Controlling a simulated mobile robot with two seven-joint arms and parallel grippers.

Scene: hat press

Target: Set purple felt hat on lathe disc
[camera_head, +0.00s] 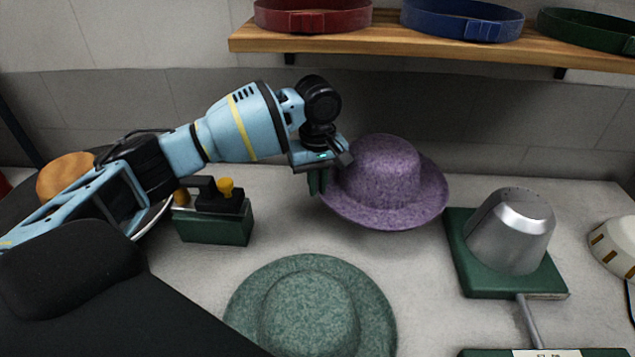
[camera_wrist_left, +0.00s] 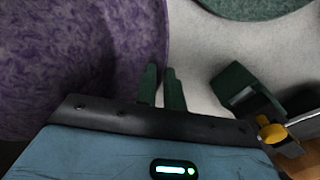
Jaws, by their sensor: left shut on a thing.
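The purple felt hat (camera_head: 384,172) is right of the middle in the head view, crown up and slightly tilted. My left gripper (camera_head: 318,182) is shut on the left edge of its brim. In the left wrist view the fingers (camera_wrist_left: 164,85) are close together at the edge of the purple hat (camera_wrist_left: 75,65). I cannot tell whether the hat clears the table. At the far left, a brown wooden round piece (camera_head: 64,174) sits on a dark round plate with a pale rim, partly hidden by my arm; this may be the lathe disc. My right gripper is out of view.
A green felt hat (camera_head: 310,312) lies at the front. A dark green box with yellow knobs (camera_head: 213,225) stands below my left arm. A metal dome on a green base (camera_head: 512,230) is at right. A wooden shelf (camera_head: 385,40) with hat bands hangs behind.

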